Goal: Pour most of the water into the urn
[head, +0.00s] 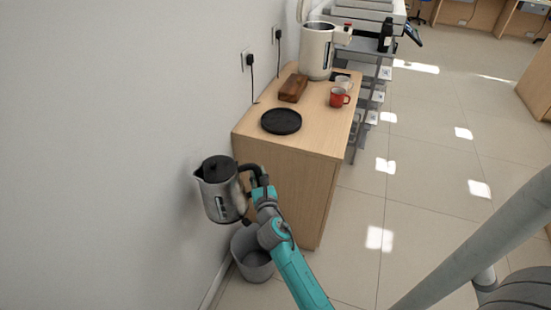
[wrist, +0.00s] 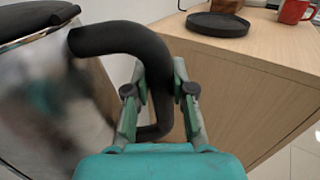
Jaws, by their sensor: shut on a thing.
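A steel kettle (head: 222,190) with a black lid and black handle hangs in the air to the left of the cabinet, nearly upright with a slight tilt. Its spout points left towards the wall. My gripper (head: 262,187) is shut on the kettle's handle. In the wrist view the fingers of my gripper (wrist: 158,95) sit on both sides of the black handle (wrist: 150,50), with the shiny kettle body (wrist: 60,105) at left. The cream urn (head: 316,52) stands at the far end of the cabinet top, its lid raised. The water inside either vessel is hidden.
The wooden cabinet (head: 285,155) carries a round black base (head: 281,121), a brown wooden box (head: 293,88), a red mug (head: 338,97) and a white cup (head: 344,82). A grey bin (head: 252,258) stands on the floor below the kettle. The wall is close on the left.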

